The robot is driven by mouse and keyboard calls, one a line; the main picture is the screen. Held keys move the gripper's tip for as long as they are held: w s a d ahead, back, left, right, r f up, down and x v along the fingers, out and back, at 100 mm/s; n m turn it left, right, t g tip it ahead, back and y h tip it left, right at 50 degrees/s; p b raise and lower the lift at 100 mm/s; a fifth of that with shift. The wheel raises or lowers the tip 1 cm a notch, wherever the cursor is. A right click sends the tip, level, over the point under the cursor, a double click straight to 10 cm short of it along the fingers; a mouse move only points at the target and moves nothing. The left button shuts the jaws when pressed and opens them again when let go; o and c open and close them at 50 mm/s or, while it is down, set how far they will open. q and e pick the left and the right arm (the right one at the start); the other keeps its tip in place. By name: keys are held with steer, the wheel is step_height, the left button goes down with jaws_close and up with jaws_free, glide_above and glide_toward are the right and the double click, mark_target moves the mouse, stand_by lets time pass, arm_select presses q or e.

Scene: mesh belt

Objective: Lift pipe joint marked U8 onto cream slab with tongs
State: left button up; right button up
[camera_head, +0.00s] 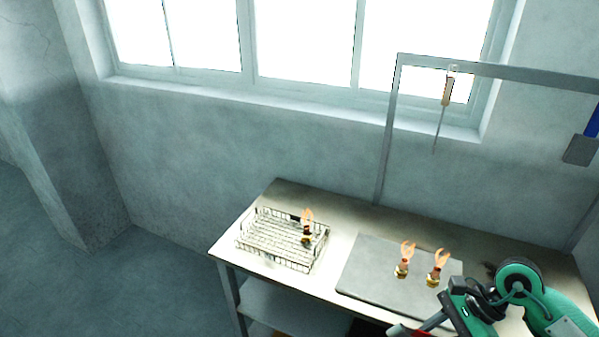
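A pipe joint (307,233) with a brass-coloured base and an orange forked top stands in the wire mesh basket (282,266) on the left of the table. Two similar pipe joints, one on the left (402,268) and one on the right (433,277), stand upright on the pale slab (365,262). No marking such as U8 is legible. My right arm, green and black, comes in at the lower right, over the slab's right front corner. Its fingertips are not clear, and I cannot make out tongs in its grip. My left gripper is out of view.
A grey frame (390,130) rises behind the table, with a thin wooden-handled tool (447,92) and a blue-handled flat tool (580,150) hanging from it. The table top (345,216) is bare between basket and slab. Windows and a wall stand behind.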

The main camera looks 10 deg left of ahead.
steer(key=s+d+f+n+g+h+b, duration=0.1)
steer(key=f+n+g+h, duration=0.1)
steer(key=f+n, duration=0.5)
steer(key=s+d+f+n+g+h+b, duration=0.1)
steer(key=s+f+n+g+h+b, duration=0.1)
steer(key=f+n, duration=0.4)
step_height(320, 180, down, 2)
steer(key=shift+s+d+f+n+g+h, duration=0.2)
steer(key=shift+d+n+g+h, duration=0.25)
steer(key=shift+h, duration=0.65)
steer(key=shift+a, duration=0.25)
